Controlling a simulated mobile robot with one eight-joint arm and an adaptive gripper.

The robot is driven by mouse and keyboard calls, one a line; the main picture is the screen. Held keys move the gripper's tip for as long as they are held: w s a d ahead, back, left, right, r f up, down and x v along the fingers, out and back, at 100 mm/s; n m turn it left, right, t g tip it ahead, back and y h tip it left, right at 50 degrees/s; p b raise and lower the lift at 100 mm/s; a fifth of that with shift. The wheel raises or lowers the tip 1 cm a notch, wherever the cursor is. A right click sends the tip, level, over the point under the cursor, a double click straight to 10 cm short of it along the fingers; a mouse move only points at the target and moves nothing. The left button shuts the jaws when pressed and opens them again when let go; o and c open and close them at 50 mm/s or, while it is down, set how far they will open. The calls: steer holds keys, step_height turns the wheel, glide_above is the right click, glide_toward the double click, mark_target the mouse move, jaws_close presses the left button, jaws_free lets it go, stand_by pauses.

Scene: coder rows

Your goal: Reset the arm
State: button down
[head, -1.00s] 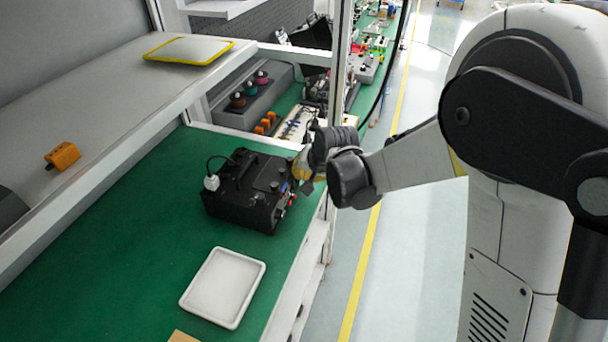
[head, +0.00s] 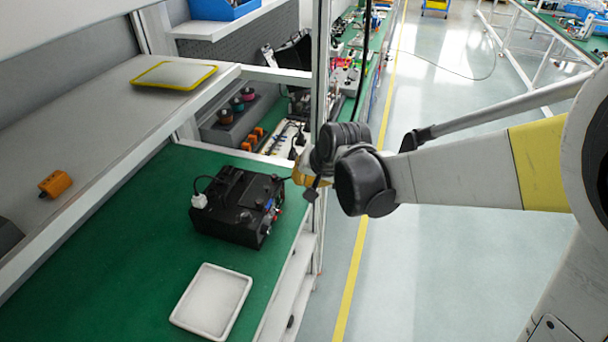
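My arm reaches in from the right side of the head view, and its dark wrist joints are over the aisle at the bench's right edge. My gripper (head: 308,184) shows only in small part past the wrist, just right of the black device (head: 235,205). Its fingers are mostly hidden, so I cannot tell whether it is open or shut, or whether it touches the device. The black device, with a white plug on its left side, sits upright on the green bench top (head: 120,255).
A white tray (head: 212,300) lies in front of the device. The shelf above the bench holds a yellow-rimmed tray (head: 175,75) and an orange block (head: 55,183). A white upright post (head: 320,70) stands behind my wrist. The aisle floor on the right looks clear.

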stand_by(0.3)
steer(key=s+d+r+n+h+b, duration=0.1)
steer(key=s+d+b, duration=0.1)
steer(key=s+d, duration=0.6)
steer(key=s+d+r+n+h+b, duration=0.1)
steer(key=s+d+h+b, duration=0.1)
steer(key=s+d, duration=0.6)
steer(key=s, duration=0.6)
steer(key=shift+d+r+t, duration=0.25)
steer(key=shift+d+t, duration=0.05)
steer(key=shift+t, duration=0.1)
stand_by(0.5)
